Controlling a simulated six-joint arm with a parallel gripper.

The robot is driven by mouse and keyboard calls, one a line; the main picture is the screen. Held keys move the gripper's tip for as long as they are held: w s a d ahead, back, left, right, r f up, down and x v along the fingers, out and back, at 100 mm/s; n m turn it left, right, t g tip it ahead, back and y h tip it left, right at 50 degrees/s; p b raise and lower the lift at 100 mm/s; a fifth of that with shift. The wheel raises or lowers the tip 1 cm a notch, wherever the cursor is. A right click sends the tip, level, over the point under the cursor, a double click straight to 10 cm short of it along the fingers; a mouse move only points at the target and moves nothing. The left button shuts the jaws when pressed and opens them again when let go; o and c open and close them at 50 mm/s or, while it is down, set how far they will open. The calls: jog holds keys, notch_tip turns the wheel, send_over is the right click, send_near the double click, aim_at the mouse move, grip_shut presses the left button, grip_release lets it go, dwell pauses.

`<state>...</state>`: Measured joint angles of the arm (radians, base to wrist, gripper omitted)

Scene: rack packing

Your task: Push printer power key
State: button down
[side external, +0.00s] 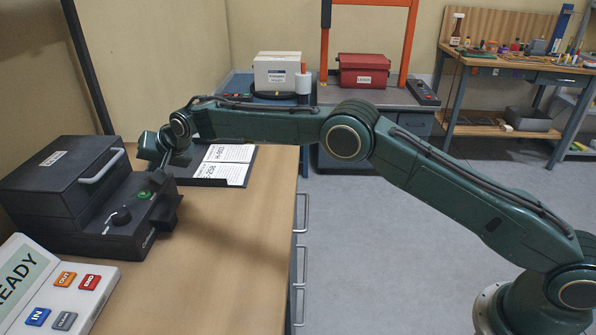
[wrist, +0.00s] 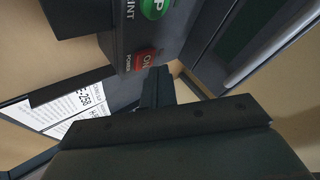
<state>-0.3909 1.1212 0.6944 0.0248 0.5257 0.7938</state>
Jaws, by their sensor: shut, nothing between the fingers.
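The printer (side external: 60,180) is a dark box with a lid handle on the wood desk at the left in the side view. Its control panel shows a black knob (side external: 120,216) and a green button (side external: 145,194). In the side view my gripper (side external: 163,160) is at the printer's far end and the red key cannot be made out.
A black clipboard with printed sheets (side external: 228,163) lies on the desk beyond the printer. A white panel reading READY (side external: 50,285), with coloured keys, is at the near left. The desk right of the printer (side external: 220,240) is clear. Benches stand behind.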

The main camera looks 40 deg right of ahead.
jog(key=shift+r, duration=0.15)
jog(key=shift+r, duration=2.8)
jog(key=s+d+r+n+h, duration=0.1)
jog(key=s+d+r, duration=0.9)
jog(key=d+r, duration=0.25)
jog(key=s+d+r+n+g+h, duration=0.1)
jog(key=s+d+r, duration=0.25)
jog(key=s, duration=0.35)
jog(key=s+d+r, duration=0.2)
jog(key=s+d, duration=0.3)
jog(key=s, duration=0.2)
jog(key=s+d+f+n, duration=0.1)
jog(key=s+d+f, duration=0.2)
jog(key=s, duration=0.7)
jog(key=s+d+f+n+g, duration=0.1)
jog(key=s+d+f, duration=0.2)
jog(key=s, duration=0.8)
jog(key=s+d+f+g+h, duration=0.1)
jog(key=s+d+f, duration=0.2)
jog(key=s, duration=0.8)
jog(key=shift+f+n, duration=0.4)
jog(key=shift+f, duration=0.15)
